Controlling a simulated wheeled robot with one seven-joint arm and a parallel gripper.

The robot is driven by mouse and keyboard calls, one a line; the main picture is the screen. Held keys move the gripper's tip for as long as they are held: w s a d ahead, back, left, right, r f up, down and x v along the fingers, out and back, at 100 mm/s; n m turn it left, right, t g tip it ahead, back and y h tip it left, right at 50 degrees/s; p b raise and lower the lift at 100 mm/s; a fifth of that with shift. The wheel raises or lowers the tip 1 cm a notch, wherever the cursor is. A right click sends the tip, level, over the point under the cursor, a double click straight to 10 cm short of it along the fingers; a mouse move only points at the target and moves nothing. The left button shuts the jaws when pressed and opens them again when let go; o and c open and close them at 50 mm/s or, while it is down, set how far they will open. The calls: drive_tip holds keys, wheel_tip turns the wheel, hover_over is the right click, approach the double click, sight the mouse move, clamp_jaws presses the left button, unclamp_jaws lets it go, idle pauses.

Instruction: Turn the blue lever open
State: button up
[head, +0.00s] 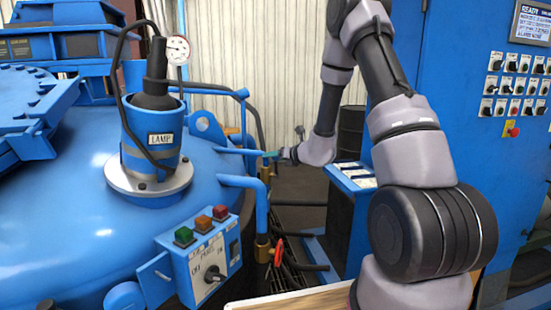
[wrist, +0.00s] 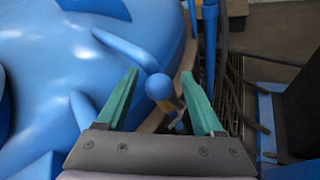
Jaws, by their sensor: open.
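My gripper (wrist: 163,85) is open, with a green finger on each side in the wrist view. Between the fingers in that view is a rounded blue end (wrist: 158,87) of a blue pipe (wrist: 122,46), with brass colour just behind it. I cannot tell whether the rounded part is a pipe bend or a lever knob. In the head view my gripper (head: 271,154) is beside the vessel's upper blue pipe (head: 234,151), above a brass fitting (head: 265,171). No blue lever can be made out for certain.
The large blue furnace vessel (head: 90,245) fills the left, with a lamp housing (head: 152,145) and a switch box (head: 205,262). A lower pipe (head: 261,205) drops to another brass fitting. A blue console (head: 345,215) and a control cabinet (head: 490,170) stand right. Cables lie below.

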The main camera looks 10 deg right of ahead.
drive_tip(key=v, duration=1.1)
drive_tip(key=shift+w, duration=0.1)
